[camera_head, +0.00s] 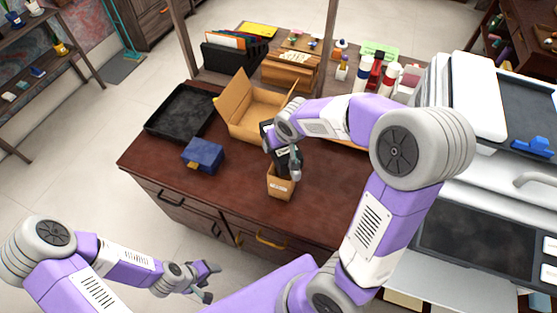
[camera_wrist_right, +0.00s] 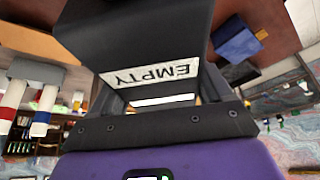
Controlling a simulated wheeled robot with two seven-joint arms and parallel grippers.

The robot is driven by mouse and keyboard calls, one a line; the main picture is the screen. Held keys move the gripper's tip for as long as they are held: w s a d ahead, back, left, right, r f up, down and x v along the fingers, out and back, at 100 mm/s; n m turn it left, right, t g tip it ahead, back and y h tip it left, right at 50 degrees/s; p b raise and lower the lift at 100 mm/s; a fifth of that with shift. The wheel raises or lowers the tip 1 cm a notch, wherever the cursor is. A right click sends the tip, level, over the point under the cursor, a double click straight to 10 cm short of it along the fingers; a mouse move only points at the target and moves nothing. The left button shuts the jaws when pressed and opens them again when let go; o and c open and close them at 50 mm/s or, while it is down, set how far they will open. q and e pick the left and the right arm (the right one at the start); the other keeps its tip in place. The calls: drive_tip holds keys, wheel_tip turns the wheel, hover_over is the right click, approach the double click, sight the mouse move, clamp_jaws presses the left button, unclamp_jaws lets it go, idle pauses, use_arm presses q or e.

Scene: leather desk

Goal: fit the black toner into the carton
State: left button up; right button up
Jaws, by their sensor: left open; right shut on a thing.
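The black toner (camera_head: 288,162) is held in my right gripper (camera_head: 294,166) just above a small brown carton (camera_head: 280,186) near the desk's front edge. From the head I cannot tell whether the toner's lower end is inside that carton's mouth. In the right wrist view the toner (camera_wrist_right: 120,35) fills the upper middle and bears a white label reading "EMPTY", seen upside down. A larger open carton (camera_head: 238,103) with raised flaps stands behind, partly hidden by my right arm. My left gripper (camera_head: 209,283) is open and empty, off the desk's front left.
A black tray (camera_head: 180,112) and a blue box (camera_head: 203,155) lie on the left of the desk (camera_head: 150,158). Folders, a wooden organiser (camera_head: 290,72) and bottles line the back. A large printer (camera_head: 480,190) stands at right. The front left desktop is clear.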

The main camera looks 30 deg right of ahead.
sight(287, 152)
drive_tip(key=shift+w+f+b, duration=0.1)
drive_tip(key=shift+f+b, duration=0.4)
drive_tip(key=shift+f, duration=2.3)
drive_tip(key=shift+f+b, duration=0.55)
drive_tip(key=shift+b, duration=0.15)
drive_tip(key=shift+f, duration=0.1)
drive_tip(key=o, duration=1.3)
drive_tip(key=shift+o, duration=0.2)
drive_tip(key=p+v, duration=0.1)
drive_tip(key=v, duration=0.5)
drive_tip(key=p+v, duration=0.2)
drive_tip(key=v, duration=0.5)
drive_tip(key=shift+w+r, duration=0.2)
